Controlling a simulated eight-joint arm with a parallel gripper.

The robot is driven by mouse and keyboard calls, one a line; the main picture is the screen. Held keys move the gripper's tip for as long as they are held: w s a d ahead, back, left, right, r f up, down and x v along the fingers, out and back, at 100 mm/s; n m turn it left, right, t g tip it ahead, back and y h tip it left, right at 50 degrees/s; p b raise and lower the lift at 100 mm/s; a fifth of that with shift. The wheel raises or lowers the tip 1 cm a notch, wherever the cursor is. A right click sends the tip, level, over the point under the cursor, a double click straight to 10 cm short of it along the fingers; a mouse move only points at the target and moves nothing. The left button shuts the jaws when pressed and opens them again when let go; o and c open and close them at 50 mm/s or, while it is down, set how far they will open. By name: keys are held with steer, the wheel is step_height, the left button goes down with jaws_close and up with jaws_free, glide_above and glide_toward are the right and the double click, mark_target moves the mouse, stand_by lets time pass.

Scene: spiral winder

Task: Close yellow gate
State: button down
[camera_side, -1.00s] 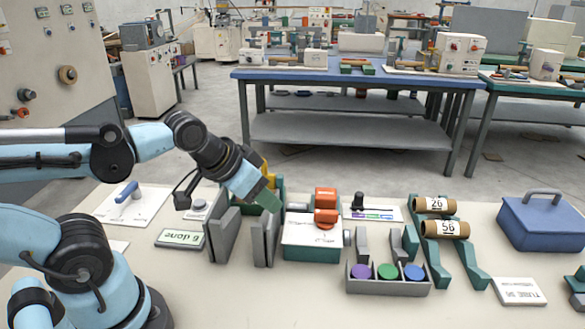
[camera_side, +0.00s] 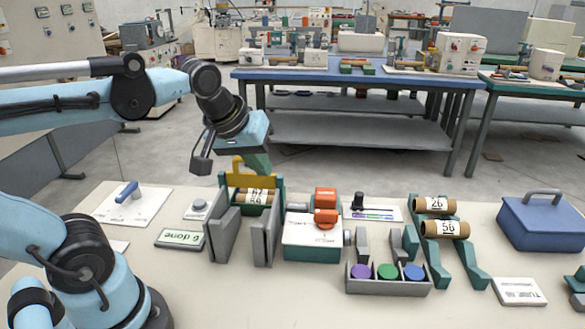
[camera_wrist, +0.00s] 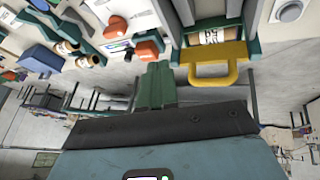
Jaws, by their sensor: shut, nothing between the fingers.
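The yellow gate (camera_side: 238,177) stands at the far end of a green rack (camera_side: 281,184), behind the labelled tubes (camera_side: 252,195) lying in it. In the wrist view the gate (camera_wrist: 222,52) has a looped handle shape and lies across the rack's end, close to a tube (camera_wrist: 213,37). My gripper (camera_side: 259,168) is shut and empty, pointing down just right of the gate. In the wrist view my gripper (camera_wrist: 156,72) is left of the gate, with a small gap seen between them. I cannot tell whether the gate is fully closed.
Grey upright plates (camera_side: 222,235) stand in front of the rack. A white-topped box with orange blocks (camera_side: 325,208) is close on the right. A sloped green rack with tubes 26 and 56 (camera_side: 445,229) and a blue case (camera_side: 541,220) are farther right.

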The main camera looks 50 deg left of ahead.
steer(key=a+r+n+g, duration=0.2)
steer(key=a+r+n, duration=0.3)
steer(key=n, duration=0.5)
steer(key=a+r+n+g, duration=0.2)
steer(key=a+r+n, duration=0.1)
steer(key=r+n, duration=0.6)
steer(key=n, duration=0.1)
glide_above(250, 174)
step_height(250, 174, down, 15)
steer(key=shift+s+y, duration=0.2)
steer(key=shift+y, duration=0.2)
steer(key=shift+d, duration=0.1)
steer(key=shift+f, duration=2.85)
steer(key=shift+w, duration=0.1)
